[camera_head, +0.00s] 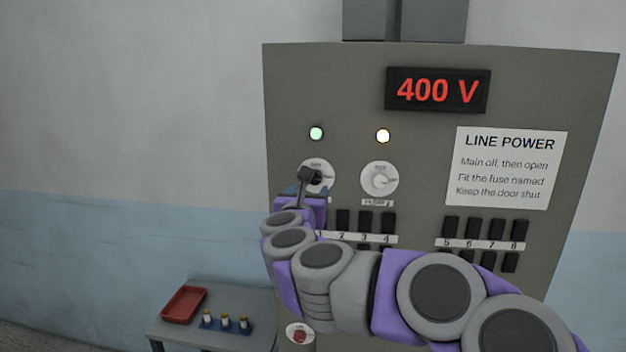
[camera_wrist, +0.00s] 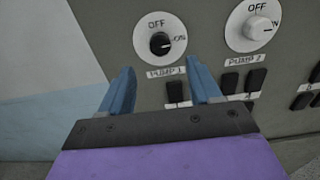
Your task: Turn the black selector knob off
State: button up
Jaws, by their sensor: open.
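The black selector knob (camera_wrist: 160,43) sits on a round white dial (camera_wrist: 174,30) marked OFF at the top and ON at the right, above a PUMP 1 label. Its pointer faces right, towards ON. My gripper (camera_wrist: 159,68) is open, its two blue fingers apart below the dial, with nothing between them. In the head view my gripper (camera_head: 312,192) is in front of the lower part of the same dial (camera_head: 328,167) and partly hides the knob. I cannot tell how far the fingertips are from the panel.
A second dial with a white knob (camera_head: 380,179), PUMP 2, is close on the right. Lit green (camera_head: 316,133) and whitish (camera_head: 383,136) lamps are above. Black fuse holders (camera_head: 365,221) line the panel below. A low table (camera_head: 190,333) with a red tray (camera_head: 184,304) stands left.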

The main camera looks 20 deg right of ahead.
aim_at(314, 179)
jog(key=p+x, duration=0.1)
jog(key=x, duration=0.7)
jog(key=shift+w+d, duration=0.3)
jog(key=shift+c, duration=0.2)
jog(key=c, duration=1)
